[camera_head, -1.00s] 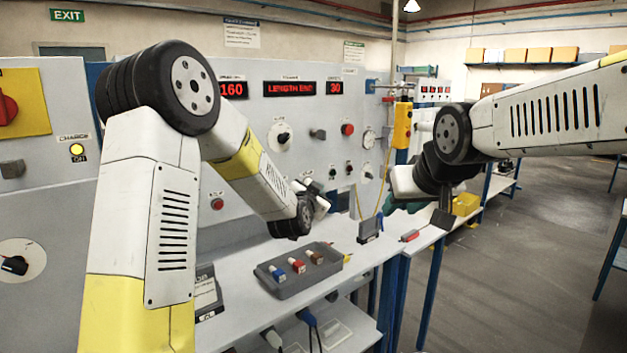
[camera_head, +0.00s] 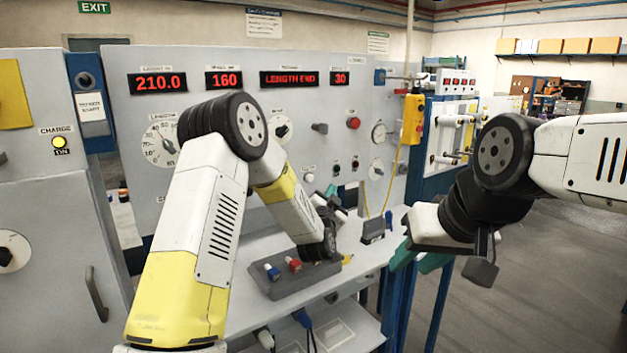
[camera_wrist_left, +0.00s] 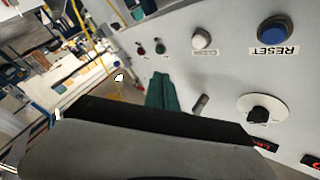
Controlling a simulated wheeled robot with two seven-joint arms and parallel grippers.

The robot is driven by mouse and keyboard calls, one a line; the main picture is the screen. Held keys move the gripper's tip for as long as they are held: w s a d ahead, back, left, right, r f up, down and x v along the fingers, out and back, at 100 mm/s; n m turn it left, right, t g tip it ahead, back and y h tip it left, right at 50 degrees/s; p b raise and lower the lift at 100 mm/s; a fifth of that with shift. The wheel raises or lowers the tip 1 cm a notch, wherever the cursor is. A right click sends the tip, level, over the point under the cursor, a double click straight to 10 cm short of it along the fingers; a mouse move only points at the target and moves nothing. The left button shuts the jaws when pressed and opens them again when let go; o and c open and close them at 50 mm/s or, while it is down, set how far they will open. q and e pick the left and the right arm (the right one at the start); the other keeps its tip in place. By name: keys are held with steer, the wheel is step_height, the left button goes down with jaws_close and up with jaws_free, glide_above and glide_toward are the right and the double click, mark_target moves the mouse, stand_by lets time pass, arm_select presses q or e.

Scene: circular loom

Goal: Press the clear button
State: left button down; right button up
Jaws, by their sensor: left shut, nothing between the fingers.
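A pale round button (camera_wrist_left: 201,38) stands on the grey panel in the left wrist view; its label is too blurred to read. In the head view a pale button (camera_head: 309,177) shows on the panel just above my left gripper. My left gripper (camera_head: 335,205) is shut and empty, close in front of the lower panel. Its green fingers (camera_wrist_left: 165,92) point up towards the panel's buttons in the wrist view, apart from the pale button in the picture; the depth gap is unclear. My right gripper (camera_head: 418,260) hangs at the right, its teal fingers partly hidden.
A blue RESET button (camera_wrist_left: 277,30), a black knob (camera_wrist_left: 262,114) and small red and green buttons (camera_wrist_left: 160,48) are close by. A grey tray (camera_head: 285,288) with coloured pieces lies on the shelf below. A yellow pendant box (camera_head: 413,119) hangs at right.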

arm_select(q)
steer(key=w+a, duration=0.5)
steer(key=w, duration=0.1)
steer(key=shift+w, duration=0.3)
steer(key=shift+w, duration=0.1)
stand_by(1.8)
steer(key=shift+w+a, duration=0.15)
steer(key=shift+w, duration=0.1)
steer(key=shift+w+a, duration=0.3)
steer(key=shift+w, duration=0.05)
stand_by(1.0)
steer(key=shift+s, duration=0.1)
steer(key=shift+s+d, duration=0.5)
steer(key=shift+s, duration=0.1)
steer(key=shift+s+d, duration=0.75)
steer(key=shift+s, duration=0.3)
steer(key=shift+s+d, duration=0.7)
steer(key=shift+s, duration=0.3)
stand_by(0.9)
